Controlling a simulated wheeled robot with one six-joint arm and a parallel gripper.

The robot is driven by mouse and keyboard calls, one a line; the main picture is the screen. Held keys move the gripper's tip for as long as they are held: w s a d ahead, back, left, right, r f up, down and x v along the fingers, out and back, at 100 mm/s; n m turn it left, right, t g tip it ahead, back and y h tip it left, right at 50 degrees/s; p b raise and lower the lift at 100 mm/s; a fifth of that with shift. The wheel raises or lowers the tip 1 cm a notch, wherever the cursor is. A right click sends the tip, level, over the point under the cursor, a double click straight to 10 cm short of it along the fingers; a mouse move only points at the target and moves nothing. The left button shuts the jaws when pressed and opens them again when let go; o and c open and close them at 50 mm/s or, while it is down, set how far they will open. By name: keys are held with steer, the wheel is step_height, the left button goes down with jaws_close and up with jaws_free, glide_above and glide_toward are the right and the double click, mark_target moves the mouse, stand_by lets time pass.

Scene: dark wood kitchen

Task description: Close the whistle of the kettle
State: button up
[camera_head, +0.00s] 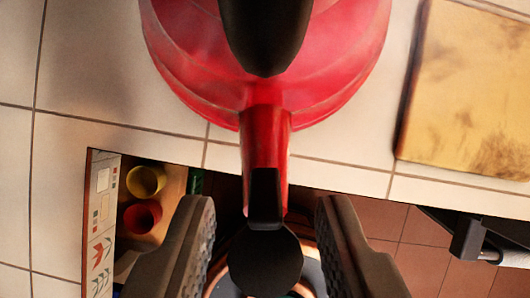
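The red kettle (185,65) stands on the tiled counter, seen from above, with its black handle (265,35) at the top of the picture. Its red spout (265,130) points toward the bottom of the picture, past the counter edge. The black whistle (265,262), a narrow lever and a round disc, is at the spout's end. Whether it covers the spout opening cannot be told from here. My gripper (266,215) is open, with one dark ridged finger on each side of the whistle. Gaps show between the fingers and the whistle.
A wooden board (470,90) lies on the counter (90,60) to the right. Below the counter edge at left, a yellow cup (146,181) and a red cup (142,217) show. A black handle-like bar (466,240) juts out at lower right above the brown tiled floor (425,245).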

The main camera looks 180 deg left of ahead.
steer(key=shift+x, duration=0.95)
jaws_close()
steer(key=shift+s+t, duration=0.1)
steer(key=shift+t, duration=0.2)
steer(key=t, duration=0.1)
steer(key=s+t, duration=0.1)
steer(key=t, duration=0.1)
steer(key=shift+t, duration=0.3)
steer(key=shift+s+a+f+t+h, duration=0.1)
steer(key=shift+t+h, duration=0.05)
steer(key=shift+t, duration=0.65)
steer(key=shift+s+f+t+h, duration=0.1)
steer(key=shift+t+h, duration=0.05)
steer(key=shift+t, duration=0.65)
steer(key=shift+s+t, duration=0.15)
steer(key=shift+t, duration=0.75)
